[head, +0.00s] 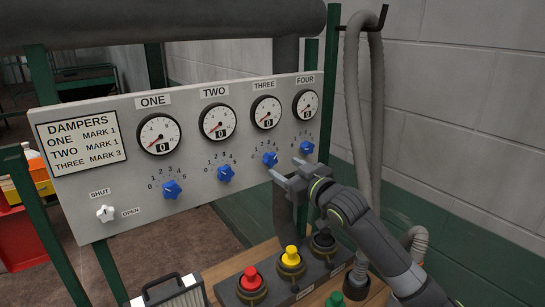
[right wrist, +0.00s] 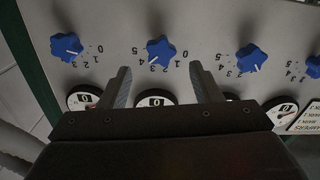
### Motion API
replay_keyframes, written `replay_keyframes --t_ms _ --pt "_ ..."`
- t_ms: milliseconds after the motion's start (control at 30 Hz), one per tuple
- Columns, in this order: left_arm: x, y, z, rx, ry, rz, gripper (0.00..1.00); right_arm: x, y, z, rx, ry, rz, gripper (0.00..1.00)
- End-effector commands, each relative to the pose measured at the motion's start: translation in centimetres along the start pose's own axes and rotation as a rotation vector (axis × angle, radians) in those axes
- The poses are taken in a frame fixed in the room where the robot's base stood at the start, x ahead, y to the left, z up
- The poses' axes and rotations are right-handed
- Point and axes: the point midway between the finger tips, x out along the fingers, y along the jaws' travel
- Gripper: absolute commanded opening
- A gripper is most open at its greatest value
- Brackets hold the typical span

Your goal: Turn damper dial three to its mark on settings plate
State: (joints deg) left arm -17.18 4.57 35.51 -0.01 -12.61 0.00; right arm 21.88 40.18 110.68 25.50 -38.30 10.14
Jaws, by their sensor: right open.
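The settings plate (head: 80,140) on the grey panel reads DAMPERS, ONE MARK 1, TWO MARK 1, THREE MARK 3. Damper dial three is a blue star-shaped knob (head: 270,159) under the gauge marked THREE (head: 266,112); it also shows in the right wrist view (right wrist: 160,50). Its white pointer line is toward the lower left in the wrist view; the exact mark is too small to tell. My right gripper (head: 284,168) is open and empty, just in front of dial three. In the wrist view its fingers (right wrist: 163,83) flank the line to the knob, apart from it. My left gripper is out of view.
Blue knobs one (head: 172,189), two (head: 225,173) and four (head: 307,147) sit on the same panel. A white SHUT/OPEN switch (head: 106,213) is at lower left. Below stand red (head: 251,278), yellow (head: 291,256) and black push buttons. A grey hose (head: 360,110) hangs at right.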

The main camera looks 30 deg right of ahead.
Motion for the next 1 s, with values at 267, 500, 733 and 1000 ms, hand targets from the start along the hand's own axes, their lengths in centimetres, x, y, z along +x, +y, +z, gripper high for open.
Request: replay_keyframes --t_ms 267,500,733,1000 --pt "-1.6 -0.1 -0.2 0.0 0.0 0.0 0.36 4.4 -0.1 -0.3 0.004 0.0 -0.002 0.58" --pt "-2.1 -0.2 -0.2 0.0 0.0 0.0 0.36 6.5 -0.1 -0.2 0.001 0.001 -0.001 0.58" --pt "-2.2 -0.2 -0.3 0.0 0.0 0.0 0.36 6.9 -0.1 0.0 0.0 0.0 -0.001 0.58" --pt "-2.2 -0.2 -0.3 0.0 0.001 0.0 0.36 6.9 -0.1 0.0 0.0 0.0 -0.001 0.44"
